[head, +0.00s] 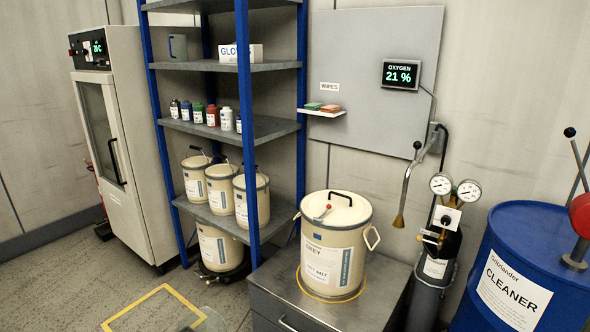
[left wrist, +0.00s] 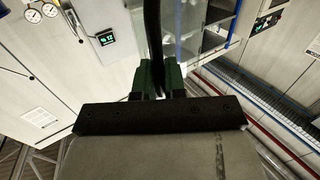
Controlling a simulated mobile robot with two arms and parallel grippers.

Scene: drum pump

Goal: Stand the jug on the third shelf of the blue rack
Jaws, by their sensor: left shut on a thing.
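The blue rack (head: 244,108) stands left of centre in the head view with several grey shelves. On the shelf (head: 215,67) with the gloves box, a grey jug-like shape (head: 178,48) shows at the left; I cannot tell whether it is a solid vessel or a flat mark. In the left wrist view my left gripper (left wrist: 158,72) has its green fingers shut on a long black thing (left wrist: 152,30), which runs out of the top of the picture. I cannot tell whether it is part of the jug. Neither gripper shows in the head view.
A white gloves box (head: 255,53) stands right on that shelf. Small bottles (head: 212,115) and cream pails (head: 222,190) fill lower shelves. A larger pail (head: 318,258) stands on the grey cabinet (head: 385,278). A blue drum (head: 530,225) is at right, a tall cabinet (head: 150,150) at left.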

